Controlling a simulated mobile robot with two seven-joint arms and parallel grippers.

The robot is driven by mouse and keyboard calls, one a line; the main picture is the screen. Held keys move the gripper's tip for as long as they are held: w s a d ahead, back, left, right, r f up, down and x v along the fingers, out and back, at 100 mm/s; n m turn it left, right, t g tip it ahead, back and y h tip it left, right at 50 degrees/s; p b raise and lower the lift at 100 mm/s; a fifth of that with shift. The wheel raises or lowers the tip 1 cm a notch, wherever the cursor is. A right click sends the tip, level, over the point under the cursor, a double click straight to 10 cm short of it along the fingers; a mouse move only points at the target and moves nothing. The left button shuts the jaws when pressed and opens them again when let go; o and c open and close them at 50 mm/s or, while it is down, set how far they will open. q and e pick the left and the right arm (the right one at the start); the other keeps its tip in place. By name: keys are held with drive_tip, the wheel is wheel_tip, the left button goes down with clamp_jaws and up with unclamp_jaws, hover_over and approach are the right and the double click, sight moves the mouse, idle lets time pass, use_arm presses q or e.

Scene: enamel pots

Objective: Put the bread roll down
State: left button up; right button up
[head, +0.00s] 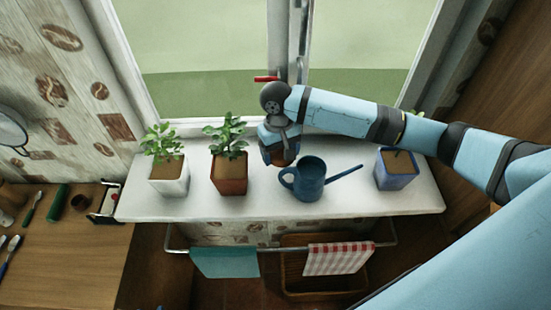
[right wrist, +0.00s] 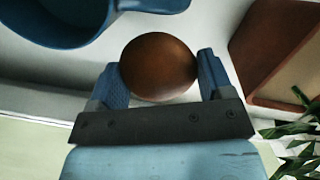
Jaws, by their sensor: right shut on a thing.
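The bread roll (right wrist: 159,67) is round and brown. In the right wrist view it sits between the two fingers of my right gripper (right wrist: 160,85), which is shut on it. In the head view my right gripper (head: 281,150) points down over the white windowsill (head: 240,206), between the terracotta pot and the blue watering can. Little of the roll can be told apart there. I cannot tell whether the roll touches the sill. My left gripper is not in view.
A blue watering can (head: 308,180) stands close on the right, its handle toward my gripper. A terracotta pot (head: 229,177) with a plant stands close on the left. A white pot (head: 169,178) and a blue pot (head: 396,172) stand farther out. Cloths hang on a rail below.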

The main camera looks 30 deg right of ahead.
sight(280, 166)
drive_tip(key=shift+f, duration=2.95)
drive_tip(key=o, duration=1)
drive_tip(key=shift+f, duration=0.1)
